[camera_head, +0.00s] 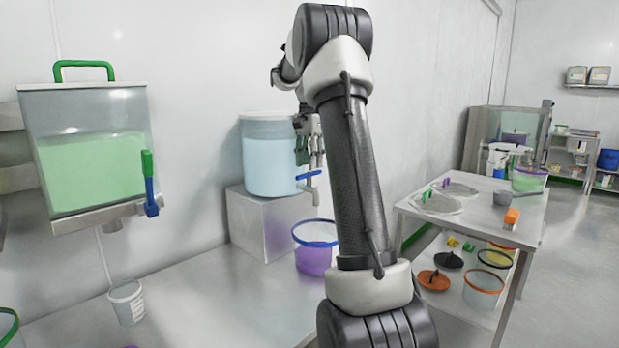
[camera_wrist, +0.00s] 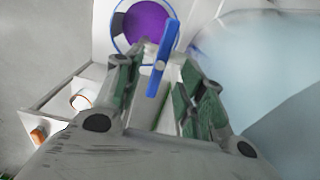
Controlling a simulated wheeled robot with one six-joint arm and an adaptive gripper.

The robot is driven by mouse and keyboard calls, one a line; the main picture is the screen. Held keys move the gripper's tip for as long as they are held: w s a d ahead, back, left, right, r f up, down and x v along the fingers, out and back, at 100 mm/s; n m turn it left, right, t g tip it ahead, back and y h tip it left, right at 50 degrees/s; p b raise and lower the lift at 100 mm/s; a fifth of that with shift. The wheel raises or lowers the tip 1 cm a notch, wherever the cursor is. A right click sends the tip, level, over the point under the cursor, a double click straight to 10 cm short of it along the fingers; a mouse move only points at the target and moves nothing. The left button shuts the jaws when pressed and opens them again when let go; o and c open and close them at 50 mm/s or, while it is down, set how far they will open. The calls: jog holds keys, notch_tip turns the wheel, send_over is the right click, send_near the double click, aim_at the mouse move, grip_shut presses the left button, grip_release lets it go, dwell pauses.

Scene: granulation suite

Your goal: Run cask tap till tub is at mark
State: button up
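The cask (camera_head: 268,160) is a clear drum of pale blue liquid on a grey block. Its blue tap handle (camera_head: 309,175) lies roughly level at the right side; it also shows in the wrist view (camera_wrist: 161,58). The tub (camera_head: 316,258), blue-rimmed with a purple lower part, stands on the bench below the tap. Its purple inside shows in the wrist view (camera_wrist: 146,22). I cannot make out a mark or a stream. My gripper (camera_head: 309,150) is just above the handle, fingers apart. In the wrist view, the handle appears between the fingertips; I cannot tell whether they touch.
A green-filled tank (camera_head: 93,160) with a blue and green tap hangs at left, above a small white bucket (camera_head: 127,303). A steel table (camera_head: 478,213) with lids, bowls and tubs stands at right.

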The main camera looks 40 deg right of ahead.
aim_at(309, 173)
notch_tip(309, 173, down, 6)
jog(key=shift+r, duration=0.15)
